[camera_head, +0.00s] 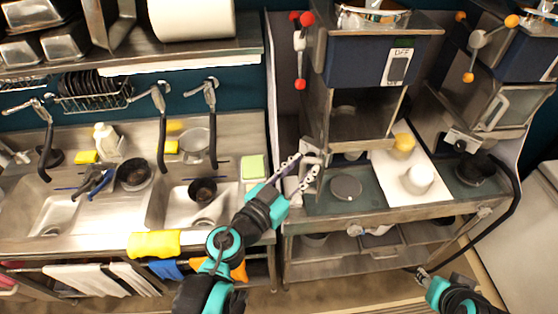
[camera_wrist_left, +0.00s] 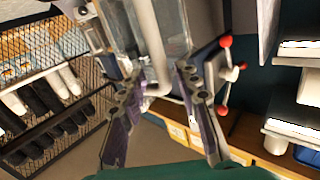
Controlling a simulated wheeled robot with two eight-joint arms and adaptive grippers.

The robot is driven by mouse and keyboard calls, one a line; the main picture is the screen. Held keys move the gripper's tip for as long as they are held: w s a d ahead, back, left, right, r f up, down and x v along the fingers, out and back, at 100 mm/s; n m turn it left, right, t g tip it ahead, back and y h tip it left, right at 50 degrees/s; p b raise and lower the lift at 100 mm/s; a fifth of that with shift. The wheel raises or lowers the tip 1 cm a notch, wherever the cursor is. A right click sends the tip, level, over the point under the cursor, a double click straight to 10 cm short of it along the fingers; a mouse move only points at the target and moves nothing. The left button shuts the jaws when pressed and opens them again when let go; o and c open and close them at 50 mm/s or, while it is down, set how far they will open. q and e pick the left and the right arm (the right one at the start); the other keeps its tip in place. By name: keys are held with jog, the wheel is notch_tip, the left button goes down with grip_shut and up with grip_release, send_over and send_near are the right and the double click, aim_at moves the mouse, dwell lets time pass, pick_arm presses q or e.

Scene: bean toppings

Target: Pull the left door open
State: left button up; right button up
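The left machine's door (camera_head: 317,112) looks swung out at the left side of its dark chamber, seen nearly edge-on. Its pale curved handle (camera_head: 312,160) is at the door's lower end. My left gripper (camera_head: 298,177) is at this handle, fingers spread. In the left wrist view the clear door panel (camera_wrist_left: 178,30) and the handle (camera_wrist_left: 153,45) show. The handle's lower end lies between the two separated fingers of my left gripper (camera_wrist_left: 160,97); contact is unclear. My right gripper (camera_head: 423,274) is low at the right, away from the machines, too small to judge.
The left machine (camera_head: 375,62) has red knobs. A second machine (camera_head: 490,95) with orange knobs is to its right. Sinks (camera_head: 185,208) lie left of my left arm.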

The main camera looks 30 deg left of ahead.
pick_arm(q)
jog(key=shift+s+a+r, duration=0.1)
jog(key=shift+a+r, duration=0.2)
jog(key=shift+r, duration=0.3)
jog(key=s+a, duration=0.4)
jog(key=s, duration=0.1)
jog(key=shift+s+a+f, duration=0.2)
jog(key=shift+s+a, duration=0.2)
pick_arm(e)
jog(key=shift+s+d+r, duration=0.1)
jog(key=shift+s+r, duration=0.6)
jog(key=shift+s, duration=0.25)
pick_arm(q)
jog(key=shift+s, duration=0.1)
pick_arm(e)
jog(key=shift+s+r, duration=0.1)
pick_arm(q)
jog(key=shift+d, duration=0.1)
